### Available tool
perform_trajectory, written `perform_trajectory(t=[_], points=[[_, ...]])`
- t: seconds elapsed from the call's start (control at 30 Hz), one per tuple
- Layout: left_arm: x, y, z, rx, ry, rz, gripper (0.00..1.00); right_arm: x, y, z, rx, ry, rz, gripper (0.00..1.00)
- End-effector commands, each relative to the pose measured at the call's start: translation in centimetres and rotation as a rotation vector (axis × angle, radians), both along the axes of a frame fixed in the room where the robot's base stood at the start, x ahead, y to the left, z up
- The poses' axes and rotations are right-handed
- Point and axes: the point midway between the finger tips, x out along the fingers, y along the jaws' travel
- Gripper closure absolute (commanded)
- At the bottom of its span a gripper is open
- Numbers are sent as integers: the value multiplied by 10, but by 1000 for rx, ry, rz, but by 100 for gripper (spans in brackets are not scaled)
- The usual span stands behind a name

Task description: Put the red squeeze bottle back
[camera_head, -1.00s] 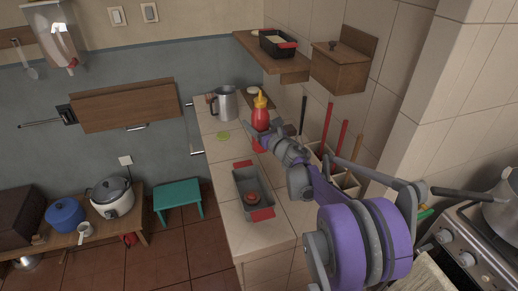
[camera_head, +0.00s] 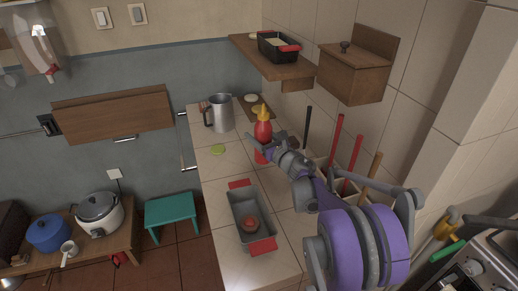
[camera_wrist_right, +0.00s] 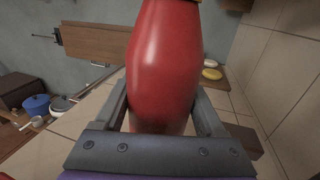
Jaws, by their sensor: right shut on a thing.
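The red squeeze bottle (camera_head: 263,130) with its yellow nozzle stands upright over the tiled counter in the head view. My right gripper (camera_head: 262,147) is shut on it around its lower body. In the right wrist view the bottle (camera_wrist_right: 164,65) fills the middle, between the two fingers of my right gripper (camera_wrist_right: 162,115). I cannot tell whether the bottle's base touches the counter. My left gripper is not in view.
A grey pan with red handles (camera_head: 238,211) sits on the counter in front, holding a round reddish thing. A metal pitcher (camera_head: 221,114) and a green piece (camera_head: 218,150) are left of the bottle. A wooden shelf (camera_head: 283,70) juts out above. Long-handled tools (camera_head: 337,140) stand to the right.

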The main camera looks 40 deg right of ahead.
Motion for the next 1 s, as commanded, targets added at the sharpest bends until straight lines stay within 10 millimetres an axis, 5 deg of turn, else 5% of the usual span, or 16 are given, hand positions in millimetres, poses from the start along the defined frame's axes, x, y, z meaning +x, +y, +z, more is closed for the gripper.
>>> perform_trajectory(t=[0.37,0.73,0.77,0.8,0.9,1.0], points=[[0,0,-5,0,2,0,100,0,0,-41,0,0,0,52],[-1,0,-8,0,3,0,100,0,0,-46,0,0,1,52],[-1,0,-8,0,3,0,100,0,0,-47,0,0,0,26],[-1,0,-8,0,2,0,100,0,0,-46,0,0,0,19],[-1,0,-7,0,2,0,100,0,0,-45,0,0,0,1],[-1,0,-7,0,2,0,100,0,0,-45,0,0,0,0]])
